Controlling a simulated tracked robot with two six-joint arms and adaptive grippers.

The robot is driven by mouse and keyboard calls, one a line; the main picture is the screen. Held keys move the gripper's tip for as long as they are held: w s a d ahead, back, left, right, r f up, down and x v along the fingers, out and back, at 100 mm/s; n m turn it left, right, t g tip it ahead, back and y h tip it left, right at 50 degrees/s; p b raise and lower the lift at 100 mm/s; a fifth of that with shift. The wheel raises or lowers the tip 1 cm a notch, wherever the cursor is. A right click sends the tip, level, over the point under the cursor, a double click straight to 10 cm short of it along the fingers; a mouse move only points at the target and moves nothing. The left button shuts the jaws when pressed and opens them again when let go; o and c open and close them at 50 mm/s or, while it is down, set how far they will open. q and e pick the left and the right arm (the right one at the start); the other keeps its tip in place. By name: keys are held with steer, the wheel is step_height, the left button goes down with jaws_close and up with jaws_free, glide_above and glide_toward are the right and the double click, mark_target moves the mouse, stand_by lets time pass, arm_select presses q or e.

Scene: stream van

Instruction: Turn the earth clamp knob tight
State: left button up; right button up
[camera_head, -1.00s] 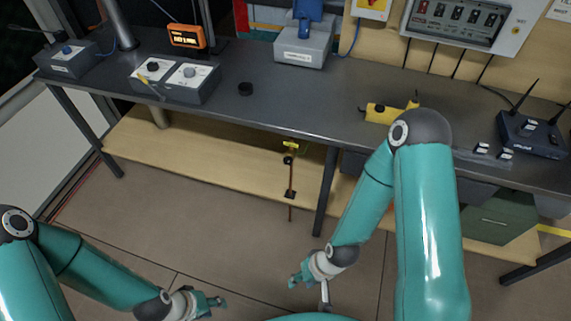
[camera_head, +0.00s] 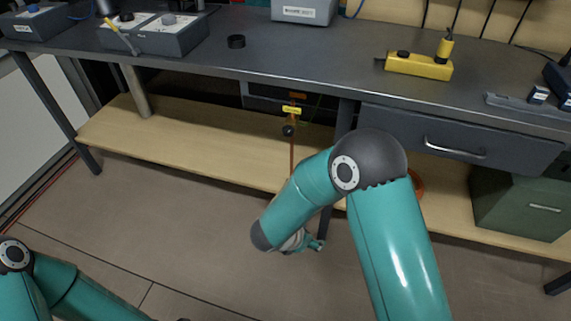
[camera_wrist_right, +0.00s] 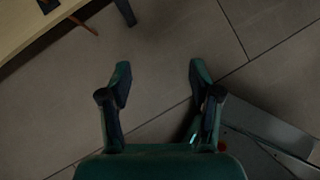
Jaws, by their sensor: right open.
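The earth clamp knob (camera_head: 288,130) is a small dark round knob on a thin copper-brown rod (camera_head: 291,160) below the bench's front edge. A yellow tag (camera_head: 292,110) sits just above it. My right gripper (camera_head: 318,245) is low over the floor, below the knob and slightly right of it, partly hidden by my forearm. In the right wrist view my right gripper (camera_wrist_right: 160,75) is open and empty above floor tiles. A piece of the brown rod (camera_wrist_right: 83,25) shows there at the upper left. The head view shows only part of my left arm; its gripper is out of frame.
The dark bench (camera_head: 300,65) runs across the view, with a light wooden shelf (camera_head: 190,145) beneath. A bench leg (camera_head: 344,120) stands right of the rod. The front floor is clear.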

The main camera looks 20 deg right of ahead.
steer(key=w+a+r+n+t+h+b, duration=0.25)
steer(key=w+t+b, duration=0.3)
steer(key=w, duration=0.35)
steer(key=n+t+b, duration=0.3)
steer(key=t+b, duration=0.1)
steer(key=t, duration=0.2)
glide_toward(287, 134)
steer(key=shift+h, duration=0.35)
steer(key=b+x, duration=0.2)
steer(key=x, duration=0.2)
steer(key=b+x, duration=0.2)
steer(key=x, duration=0.2)
steer(key=shift+w+f, duration=0.25)
steer(key=shift+w, duration=0.1)
arm_select(q)
step_height(287, 134, down, 17)
arm_select(e)
steer(key=shift+w+d+r, duration=0.1)
steer(key=shift+w+d, duration=0.1)
steer(key=shift+w, duration=0.1)
steer(key=c, duration=1.1)
steer(key=shift+a, duration=0.1)
